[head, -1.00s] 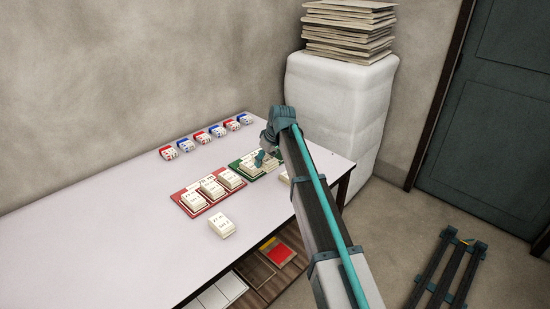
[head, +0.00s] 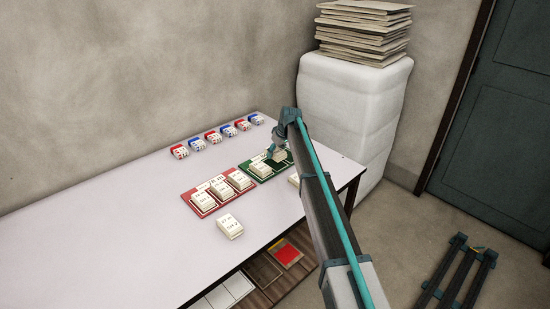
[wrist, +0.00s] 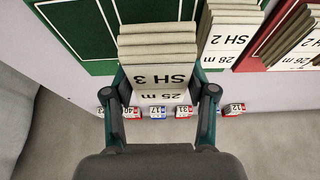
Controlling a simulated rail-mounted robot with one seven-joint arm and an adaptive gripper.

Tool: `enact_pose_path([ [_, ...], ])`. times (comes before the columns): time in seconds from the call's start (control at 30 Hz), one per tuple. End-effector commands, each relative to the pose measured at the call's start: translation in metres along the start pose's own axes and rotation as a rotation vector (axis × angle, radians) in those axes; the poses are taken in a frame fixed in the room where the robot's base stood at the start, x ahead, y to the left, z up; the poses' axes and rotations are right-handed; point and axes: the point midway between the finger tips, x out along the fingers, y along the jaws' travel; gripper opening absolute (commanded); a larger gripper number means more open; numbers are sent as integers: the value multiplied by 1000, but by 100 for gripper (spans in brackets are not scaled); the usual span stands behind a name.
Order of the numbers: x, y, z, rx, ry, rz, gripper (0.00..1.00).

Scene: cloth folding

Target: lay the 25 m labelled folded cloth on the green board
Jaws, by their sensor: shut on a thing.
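My gripper (wrist: 161,80) is shut on a folded cream cloth (wrist: 161,50) labelled "SH 3" and "25 m". The label reads upside down in the wrist view. The green board (wrist: 72,25) with white outlined cells lies beneath and beyond the cloth. In the head view, the green board (head: 285,167) is at the table's right part, with my gripper (head: 277,153) over its right half. The held cloth (head: 280,157) is partly hidden by my arm. I cannot tell whether it touches the board. Another cloth, labelled 28 m (wrist: 228,36), lies on the board beside it.
A red board (head: 189,196) with several folded cloths lies left of the green one. One loose cloth (head: 230,227) lies in front; another (head: 294,180) is partly behind my arm. Red and blue labelled blocks (head: 212,138) line the back. The table's left is clear.

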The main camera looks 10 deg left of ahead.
Motion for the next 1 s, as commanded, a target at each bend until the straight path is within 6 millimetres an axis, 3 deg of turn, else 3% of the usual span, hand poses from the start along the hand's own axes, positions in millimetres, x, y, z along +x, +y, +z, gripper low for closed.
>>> enact_pose_path([
  [0.37, 28, 12, -6, 0, 0, 0, 22],
  [0.6, 53, 11, 5, 0, 0, 0, 22],
  [1.0, 59, 11, 8, 0, 1, 1, 22],
])
